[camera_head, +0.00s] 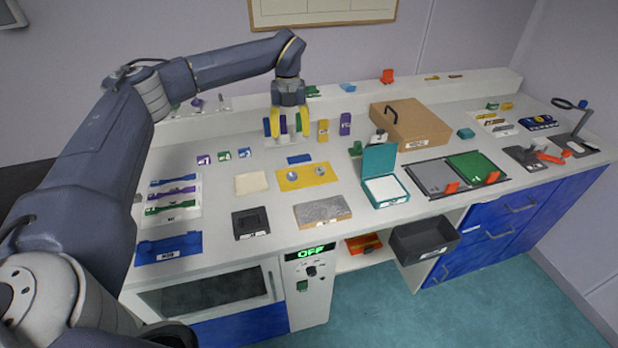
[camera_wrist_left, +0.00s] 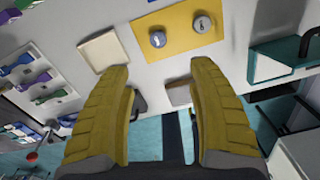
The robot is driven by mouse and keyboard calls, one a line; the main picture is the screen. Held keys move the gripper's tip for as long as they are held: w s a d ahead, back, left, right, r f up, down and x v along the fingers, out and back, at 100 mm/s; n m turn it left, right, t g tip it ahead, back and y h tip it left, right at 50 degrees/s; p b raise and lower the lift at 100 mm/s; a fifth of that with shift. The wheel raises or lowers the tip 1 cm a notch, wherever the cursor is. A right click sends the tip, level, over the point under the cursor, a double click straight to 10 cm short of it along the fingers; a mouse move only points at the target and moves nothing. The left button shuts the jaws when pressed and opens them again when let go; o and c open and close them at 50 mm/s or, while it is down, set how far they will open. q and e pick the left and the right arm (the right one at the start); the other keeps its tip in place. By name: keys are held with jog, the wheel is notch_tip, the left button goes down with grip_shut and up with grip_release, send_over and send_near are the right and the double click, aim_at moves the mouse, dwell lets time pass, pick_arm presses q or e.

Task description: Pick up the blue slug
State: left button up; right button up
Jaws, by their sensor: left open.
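Several blue pieces could be the blue slug, and I cannot tell which. A small blue block (camera_head: 245,153) lies at the end of a short row beside a green block (camera_head: 224,155) and a purple block (camera_head: 203,160). A flat blue piece (camera_head: 299,158) lies behind the yellow mat (camera_head: 322,182). My left gripper (camera_head: 290,130) is over the back of the bench, pointing down, with coloured upright pieces behind its fingers. In the left wrist view its yellow fingers (camera_wrist_left: 162,80) are apart with nothing between them. My right gripper is out of view.
A rack of coloured strips (camera_head: 172,212) stands at the left. A teal open box (camera_head: 382,190) and a cardboard box (camera_head: 410,124) stand to the right.

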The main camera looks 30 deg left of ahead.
pick_arm(q)
send_over(292, 175)
jog(key=f, duration=1.2)
jog(key=shift+w+a+f, duration=0.1)
jog(key=shift+w+a, duration=0.05)
jog(key=shift+w, duration=0.2)
jog(key=shift+s+f, duration=0.15)
jog(key=shift+f, duration=1.15)
jog(key=shift+s+f, duration=0.1)
jog(key=shift+f, duration=1.15)
jog(key=c, duration=1.2)
